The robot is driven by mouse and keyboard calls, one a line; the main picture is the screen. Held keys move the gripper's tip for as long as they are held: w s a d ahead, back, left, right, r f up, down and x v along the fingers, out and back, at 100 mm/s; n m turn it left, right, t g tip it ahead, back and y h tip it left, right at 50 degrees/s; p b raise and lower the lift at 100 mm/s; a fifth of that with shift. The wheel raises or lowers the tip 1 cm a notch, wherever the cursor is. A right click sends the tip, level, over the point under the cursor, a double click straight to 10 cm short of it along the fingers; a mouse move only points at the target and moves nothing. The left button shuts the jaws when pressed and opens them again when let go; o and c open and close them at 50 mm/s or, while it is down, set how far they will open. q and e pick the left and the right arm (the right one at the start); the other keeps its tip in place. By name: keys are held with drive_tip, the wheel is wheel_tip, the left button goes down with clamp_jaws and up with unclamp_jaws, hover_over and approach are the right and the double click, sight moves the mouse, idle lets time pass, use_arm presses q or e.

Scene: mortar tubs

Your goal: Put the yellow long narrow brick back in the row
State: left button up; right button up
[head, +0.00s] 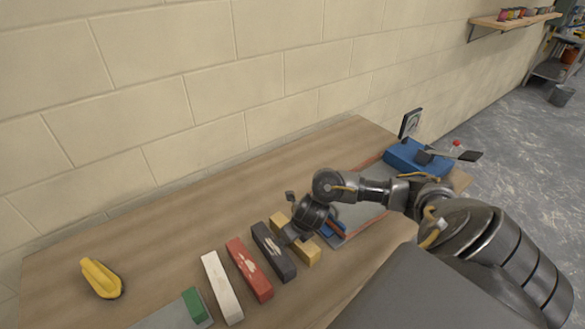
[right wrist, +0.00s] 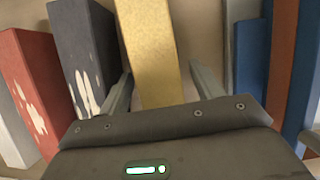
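The yellow long narrow brick (head: 309,254) lies on the wooden table to the right of the black brick in the row; my right gripper hides its middle. My right gripper (head: 297,236) is over it. In the right wrist view, the yellow brick (right wrist: 150,50) lies between the two open fingers (right wrist: 160,88). The left finger is close to the brick's side, and a gap shows at the right finger. The row also has a black brick (head: 274,252), a red brick (head: 250,270), a white brick (head: 221,287) and a green brick (head: 195,306). My left gripper is not in view.
A blue tub (head: 402,160) with a trowel stands at the table's right end. Blue and red-brown pieces (right wrist: 282,60) lie right of the yellow brick. A yellow-handled tool (head: 100,278) lies far left. The table behind the row is clear, up to the block wall.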

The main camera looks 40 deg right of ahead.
drive_tip(key=shift+f, duration=0.1)
drive_tip(key=p+v, duration=0.3)
drive_tip(key=v, duration=0.7)
drive_tip(key=shift+r, duration=0.4)
drive_tip(key=shift+s, duration=0.15)
drive_tip(key=shift+d, duration=0.1)
